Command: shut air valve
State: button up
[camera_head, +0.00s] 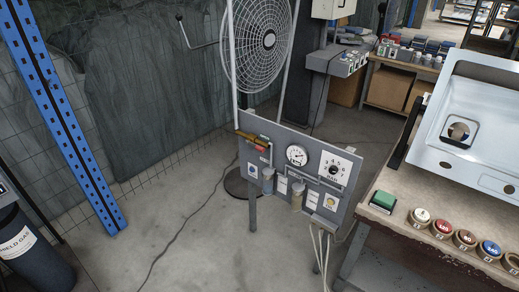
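A grey air panel (285,155) stands on legs in the middle of the view. At its upper left edge is a small brass-coloured fitting (250,137) with a red part (261,149) beside it; this looks like the air valve. It is too small to tell how its handle is set. A round pressure gauge (296,155) and a numbered dial (334,170) sit to its right, with two filter bowls (268,181) below. My gripper is not in view.
A workbench (420,225) with a steel sink (480,120), a green block and several round coloured pads stands at the right. A blue post (65,115) and a dark cylinder (30,255) stand left. A caged fan (258,40) is behind the panel. Floor left of the panel is clear except a cable.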

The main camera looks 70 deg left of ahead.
aim_at(261, 149)
jog(key=k, duration=1.3)
jog(key=u, duration=0.5)
jog(key=i, duration=0.95)
jog(key=u, duration=0.9)
jog(key=i, duration=0.6)
jog(key=u, duration=0.75)
jog(key=i, duration=0.6)
jog(key=u, duration=0.75)
